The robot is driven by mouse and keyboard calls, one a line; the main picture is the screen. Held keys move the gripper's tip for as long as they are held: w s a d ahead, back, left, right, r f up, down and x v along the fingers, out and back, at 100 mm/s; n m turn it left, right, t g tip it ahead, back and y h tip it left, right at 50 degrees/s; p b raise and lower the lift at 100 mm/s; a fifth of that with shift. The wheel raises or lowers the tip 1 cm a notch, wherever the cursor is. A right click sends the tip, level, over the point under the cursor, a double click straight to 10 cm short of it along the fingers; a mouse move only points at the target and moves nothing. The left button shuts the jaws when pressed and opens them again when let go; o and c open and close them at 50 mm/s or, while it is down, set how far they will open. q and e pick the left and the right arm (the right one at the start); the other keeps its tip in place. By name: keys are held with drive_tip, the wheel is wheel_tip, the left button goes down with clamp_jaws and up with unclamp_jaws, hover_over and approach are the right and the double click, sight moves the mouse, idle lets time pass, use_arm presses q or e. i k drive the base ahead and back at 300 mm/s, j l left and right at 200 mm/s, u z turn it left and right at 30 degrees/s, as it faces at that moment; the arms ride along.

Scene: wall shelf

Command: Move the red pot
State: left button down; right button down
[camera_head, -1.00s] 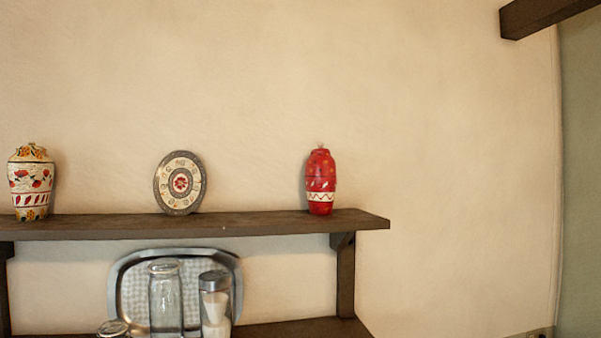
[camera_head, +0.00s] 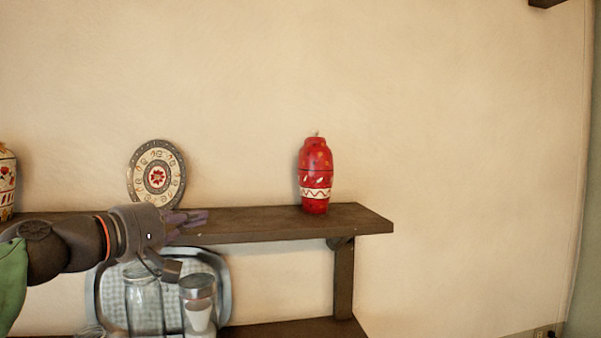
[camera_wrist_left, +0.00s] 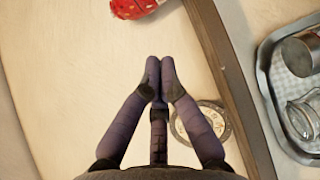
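The red pot (camera_head: 314,180), with a white patterned band, stands upright near the right end of the upper wooden shelf (camera_head: 262,222). It also shows in the left wrist view (camera_wrist_left: 134,8), cut off by the top edge. My left gripper (camera_head: 190,243) is at the front of the shelf, left of the red pot and apart from it. Its fingers are spread from the thumb, with nothing between them. In the left wrist view the gripper (camera_wrist_left: 160,85) points toward the pot's side. My right gripper is not in view.
A round decorated plate (camera_head: 157,175) leans on the wall behind my left gripper. A painted vase (camera_head: 6,185) is cut off at the left edge. The shelf between plate and pot is clear.

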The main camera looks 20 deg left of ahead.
sight(314, 171)
drive_tip(key=i, duration=1.1)
